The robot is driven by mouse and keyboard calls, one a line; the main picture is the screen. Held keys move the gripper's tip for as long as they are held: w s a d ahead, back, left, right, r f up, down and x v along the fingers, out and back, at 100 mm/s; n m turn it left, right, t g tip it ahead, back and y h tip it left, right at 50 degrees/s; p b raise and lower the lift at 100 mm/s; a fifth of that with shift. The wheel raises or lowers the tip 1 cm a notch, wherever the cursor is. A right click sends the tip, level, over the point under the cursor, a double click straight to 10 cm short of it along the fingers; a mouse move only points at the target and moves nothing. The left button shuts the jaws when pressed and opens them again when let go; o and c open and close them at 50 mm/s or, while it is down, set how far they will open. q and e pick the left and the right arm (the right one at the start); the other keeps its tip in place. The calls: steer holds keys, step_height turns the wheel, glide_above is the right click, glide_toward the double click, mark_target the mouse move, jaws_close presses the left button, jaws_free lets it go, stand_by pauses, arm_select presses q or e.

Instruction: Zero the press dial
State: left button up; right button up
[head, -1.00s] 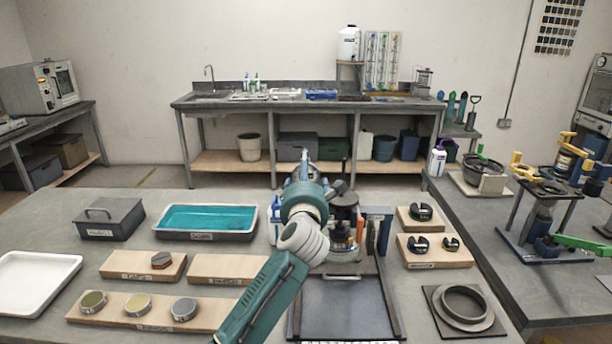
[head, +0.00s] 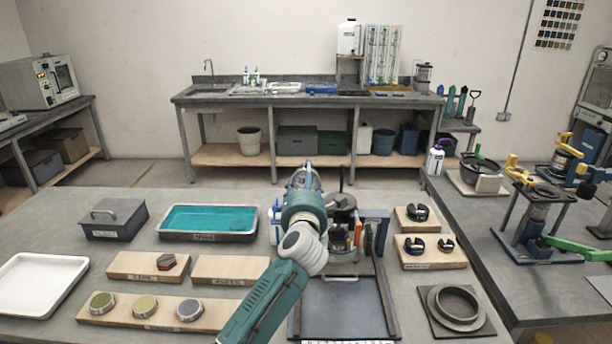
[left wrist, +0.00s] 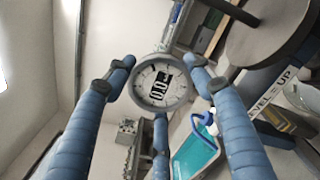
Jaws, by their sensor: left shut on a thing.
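The press dial (left wrist: 152,92) is a round gauge with a pale face, tick marks and a small black-and-white readout in the left wrist view. The blue fingers of my left gripper (left wrist: 160,82) are shut around its rim from several sides. The dial sits tilted in the picture, and I cannot read its value surely. In the head view my left gripper (head: 306,178) is at the left of the apparatus (head: 343,215) in the middle of the table and hides the dial. My right gripper is not in view.
A teal-filled tray (head: 208,236), a grey lidded box (head: 112,217) and wooden boards with discs lie to the left. A dark framed plate (head: 342,305) is in front. A ring on a square plate (head: 455,306) lies right. A sign and round disc (left wrist: 262,38) are close to the dial.

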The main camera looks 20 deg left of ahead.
arm_select(q)
steer(key=shift+f, duration=0.15)
steer(key=o, duration=1.2)
steer(key=shift+c, duration=0.2)
steer(key=v, duration=1.2)
steer(key=shift+r, duration=0.2)
